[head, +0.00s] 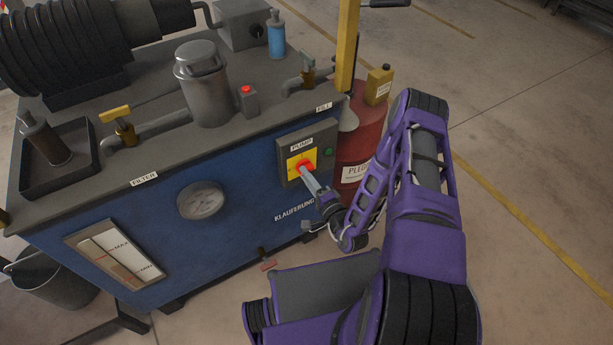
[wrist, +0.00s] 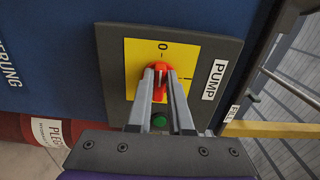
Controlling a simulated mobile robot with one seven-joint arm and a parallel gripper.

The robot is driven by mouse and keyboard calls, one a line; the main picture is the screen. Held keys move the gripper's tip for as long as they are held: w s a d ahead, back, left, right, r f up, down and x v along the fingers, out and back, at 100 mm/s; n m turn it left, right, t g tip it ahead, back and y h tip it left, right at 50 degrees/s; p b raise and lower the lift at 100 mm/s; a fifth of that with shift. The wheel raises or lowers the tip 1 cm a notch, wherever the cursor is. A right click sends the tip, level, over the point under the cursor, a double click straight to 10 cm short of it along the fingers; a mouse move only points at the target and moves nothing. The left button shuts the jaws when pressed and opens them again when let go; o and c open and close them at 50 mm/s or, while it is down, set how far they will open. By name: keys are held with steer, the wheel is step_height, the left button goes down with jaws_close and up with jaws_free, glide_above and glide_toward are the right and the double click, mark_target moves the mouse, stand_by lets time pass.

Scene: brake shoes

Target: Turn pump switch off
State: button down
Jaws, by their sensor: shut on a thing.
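The pump switch is a red rotary knob (head: 304,165) on a yellow plate (head: 292,163), set in a grey panel marked PUMP on the blue cabinet's front. My gripper (head: 303,170) reaches it from the lower right. In the wrist view, my gripper (wrist: 160,72) has its two fingers on either side of the red knob (wrist: 161,68), shut on it. The plate (wrist: 137,62) bears a 0 above the knob and an I to its right. The knob's visible end lies toward the 0. The fingers hide part of the knob.
A green button (wrist: 159,120) sits on the same panel, close to my fingers. A yellow post (head: 346,45) rises at the cabinet's corner. A red drum (head: 362,135) with a yellow can (head: 379,85) stands just right. Floor to the right is clear.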

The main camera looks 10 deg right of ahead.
steer(key=c, duration=0.8)
jaws_free()
steer(key=shift+s, duration=0.1)
steer(key=v, duration=1.7)
steer(key=shift+s, duration=0.1)
